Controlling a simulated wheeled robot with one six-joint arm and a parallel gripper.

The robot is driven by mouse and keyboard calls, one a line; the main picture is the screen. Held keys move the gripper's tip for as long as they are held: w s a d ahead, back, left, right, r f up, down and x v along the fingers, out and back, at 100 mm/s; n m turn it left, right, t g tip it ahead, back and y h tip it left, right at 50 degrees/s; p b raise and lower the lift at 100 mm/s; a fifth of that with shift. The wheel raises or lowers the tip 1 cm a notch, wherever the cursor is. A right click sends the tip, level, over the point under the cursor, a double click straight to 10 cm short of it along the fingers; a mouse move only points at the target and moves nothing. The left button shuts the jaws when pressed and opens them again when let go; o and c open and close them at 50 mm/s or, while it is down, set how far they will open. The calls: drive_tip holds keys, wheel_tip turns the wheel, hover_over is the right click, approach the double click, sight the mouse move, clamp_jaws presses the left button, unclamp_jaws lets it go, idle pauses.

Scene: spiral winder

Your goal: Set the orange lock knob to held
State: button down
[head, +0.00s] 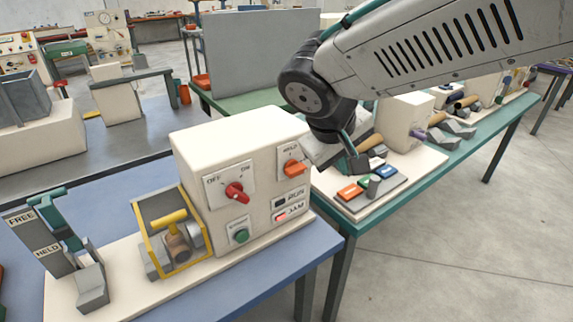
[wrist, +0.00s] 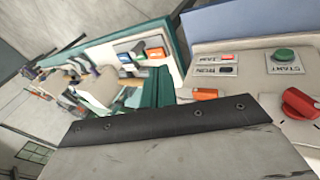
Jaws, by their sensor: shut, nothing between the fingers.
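The orange lock knob (head: 294,168) is on the front face of the cream control box (head: 238,135), at the upper right. In the wrist view the orange knob (wrist: 205,94) shows only in part, above the dark edge of my gripper's body. My gripper (head: 357,162) is shut and empty, to the right of the knob. I cannot tell whether it touches the knob.
A red OFF/ON knob (head: 236,191) and a green start button (head: 240,236) are on the same face. A yellow-framed crank (head: 177,235) and a teal lever (head: 57,220) with FREE and HELD labels stand left. A teal bench (head: 440,160) with several coloured switches stands right.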

drive_tip(key=s+d+r+m+g+y, duration=0.1)
drive_tip(key=s+d+m, duration=0.1)
drive_tip(key=s+d, duration=0.4)
drive_tip(key=s+d+r+m+g, duration=0.15)
drive_tip(key=s+d, duration=0.25)
drive_tip(key=d, duration=0.4)
drive_tip(key=s+d+f+m+y, duration=0.2)
drive_tip(key=s+d, duration=0.1)
drive_tip(key=s, duration=0.6)
drive_tip(key=shift+f+g+y, duration=0.2)
drive_tip(key=shift+g+y, duration=0.15)
drive_tip(key=shift+y, duration=0.05)
